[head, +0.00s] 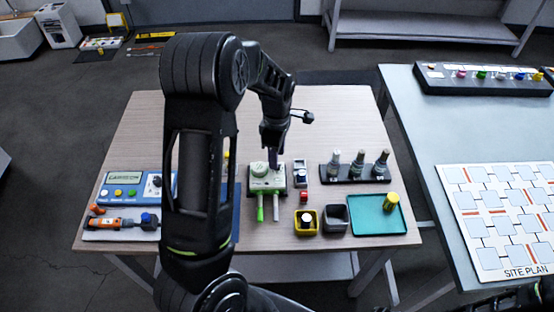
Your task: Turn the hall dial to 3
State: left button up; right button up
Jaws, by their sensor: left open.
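My left gripper (272,160) points down close above and beside the knob, open. I cannot tell whether its fingers touch the knob. A blue instrument (125,187) with a small screen, coloured buttons and a dark knob stands at the left, partly behind my left arm. My right gripper is not in view.
A black rack (355,174) with three grey-topped sensors stands at the right. In front are a yellow bin (306,230), a grey bin (336,227) and a teal tray (376,228) with a yellow cylinder (391,200). The table's (340,115) far part is clear.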

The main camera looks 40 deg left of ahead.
pick_arm(q)
jog(key=shift+f, duration=1.6)
jog(key=shift+c, duration=0.3)
grip_shut()
